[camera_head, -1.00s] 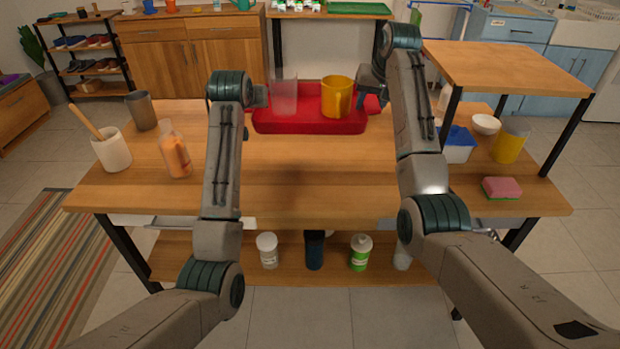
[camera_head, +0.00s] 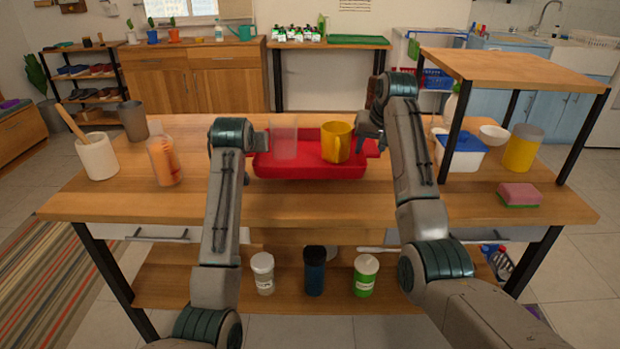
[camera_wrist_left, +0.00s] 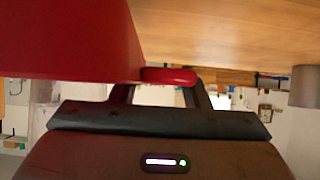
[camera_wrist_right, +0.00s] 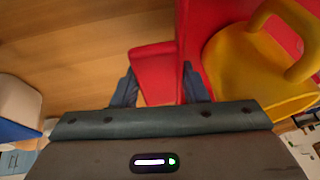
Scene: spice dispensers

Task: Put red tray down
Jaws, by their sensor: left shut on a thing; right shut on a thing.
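The red tray (camera_head: 310,172) is at the far middle of the wooden table in the head view, level. I cannot tell whether it touches the tabletop. A yellow mug (camera_head: 335,143) and a clear glass (camera_head: 283,140) stand upright in it. My left gripper (camera_head: 258,140) is at the tray's left end. In the left wrist view it is shut on a red handle (camera_wrist_left: 168,76). My right gripper (camera_head: 374,138) is at the right end. In the right wrist view its fingers (camera_wrist_right: 158,88) close on the other red handle (camera_wrist_right: 153,66).
An orange-filled bottle (camera_head: 164,162), a white utensil pot (camera_head: 97,156) and a grey cup (camera_head: 132,120) stand at the table's left. A raised wooden shelf (camera_head: 515,68), a white-and-blue box (camera_head: 460,155) and a sponge (camera_head: 519,195) are at the right. The front middle is clear.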

